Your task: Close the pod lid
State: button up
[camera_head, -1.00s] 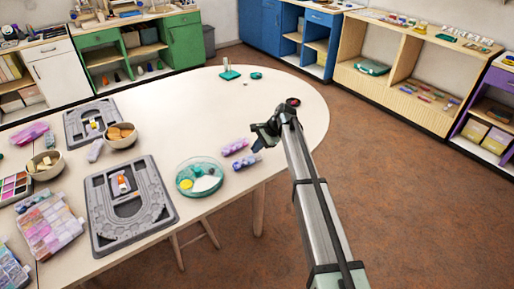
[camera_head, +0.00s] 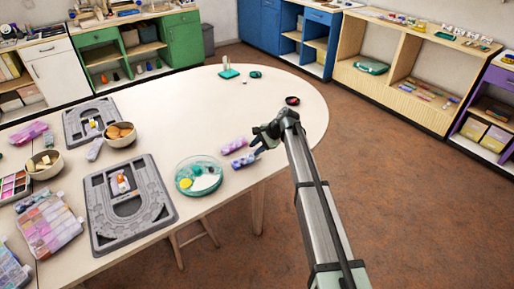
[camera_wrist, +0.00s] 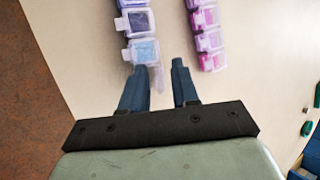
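Two strips of small lidded pods lie on the table. The pink-purple strip (camera_head: 235,145) lies behind the blue-purple strip (camera_head: 244,160). In the wrist view the blue strip (camera_wrist: 137,20) is at left and the pink strip (camera_wrist: 206,35) at right. A faint clear flap (camera_wrist: 157,78) shows beside the end light-blue pod (camera_wrist: 143,51); I cannot tell for sure that it is a raised lid. My gripper (camera_wrist: 160,66) is open, with its left finger close to that end pod and its right finger between the strips. Contact cannot be told.
A round teal dish (camera_head: 184,192) stands left of the strips. Grey bead boards (camera_head: 104,222), bowls (camera_head: 108,141) and bead boxes (camera_head: 52,245) fill the left side. A small dark red dish (camera_head: 292,101) is near the right edge. The table's middle is clear.

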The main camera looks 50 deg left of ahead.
jog(key=shift+r, duration=0.1)
jog(key=v, duration=1.3)
jog(key=shift+w+d+r, duration=0.15)
jog(key=shift+r, duration=0.1)
jog(key=shift+o, duration=0.3)
